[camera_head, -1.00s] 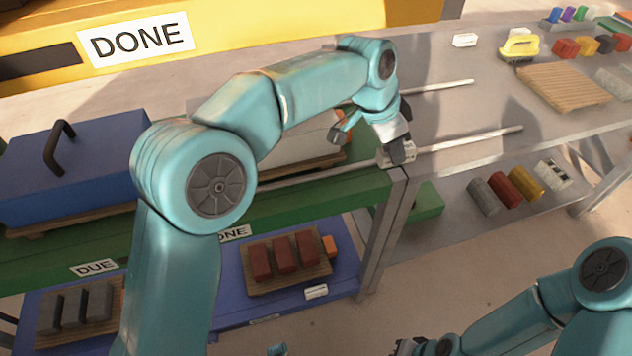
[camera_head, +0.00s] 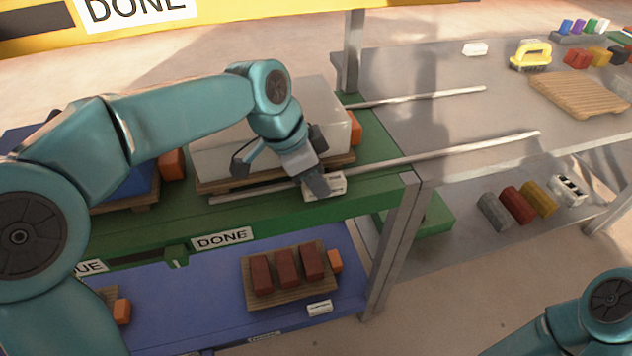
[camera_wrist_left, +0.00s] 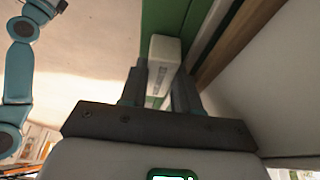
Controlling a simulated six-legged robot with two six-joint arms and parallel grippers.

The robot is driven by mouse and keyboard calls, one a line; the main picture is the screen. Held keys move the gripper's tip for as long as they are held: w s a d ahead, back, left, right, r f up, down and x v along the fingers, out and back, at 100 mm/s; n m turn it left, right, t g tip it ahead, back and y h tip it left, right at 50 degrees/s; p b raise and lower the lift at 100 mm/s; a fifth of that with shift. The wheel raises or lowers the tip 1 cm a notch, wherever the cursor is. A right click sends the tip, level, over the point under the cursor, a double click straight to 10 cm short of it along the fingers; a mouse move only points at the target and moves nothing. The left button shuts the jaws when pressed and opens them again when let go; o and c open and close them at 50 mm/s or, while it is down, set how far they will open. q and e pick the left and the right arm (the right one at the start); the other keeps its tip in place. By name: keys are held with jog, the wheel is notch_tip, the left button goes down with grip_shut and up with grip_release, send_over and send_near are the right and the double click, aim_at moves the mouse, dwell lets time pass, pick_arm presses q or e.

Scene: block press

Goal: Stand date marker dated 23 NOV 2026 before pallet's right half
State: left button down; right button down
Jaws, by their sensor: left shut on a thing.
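My left gripper (camera_head: 318,182) is shut on a small white date marker (camera_head: 333,186), at the front edge of the green upper shelf (camera_head: 375,192). The wooden pallet (camera_head: 205,186) with a big white block (camera_head: 222,158) stands behind it, and the marker is before the pallet's right end. In the left wrist view the marker (camera_wrist_left: 162,60) sits between the two fingers of the gripper (camera_wrist_left: 158,88). Its date cannot be read. I cannot tell whether it touches the shelf. My right gripper is out of view.
A metal rod (camera_head: 460,149) runs along the front of the shelf beside the pallet. An orange block (camera_head: 355,128) is at the white block's right end. The lower blue shelf (camera_head: 215,310) holds a pallet (camera_head: 262,299) of red blocks and another white marker (camera_head: 320,308).

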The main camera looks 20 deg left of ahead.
pick_arm(q)
jog(key=shift+w+f, duration=0.1)
jog(key=shift+f, duration=0.05)
jog(key=shift+f, duration=0.1)
jog(key=c, duration=1.1)
grip_release()
jog(key=shift+r, duration=0.4)
jog(key=p+v, duration=0.1)
jog(key=v, duration=0.2)
jog(key=shift+a, duration=0.2)
jog(key=s+a, duration=0.2)
jog(key=a, duration=0.1)
jog(key=s+a, duration=0.2)
jog(key=a, duration=0.1)
jog(key=s+a, duration=0.2)
jog(key=a, duration=0.1)
jog(key=shift+s+a+f+p, duration=0.25)
jog(key=shift+s+p, duration=0.1)
jog(key=shift+s, duration=0.05)
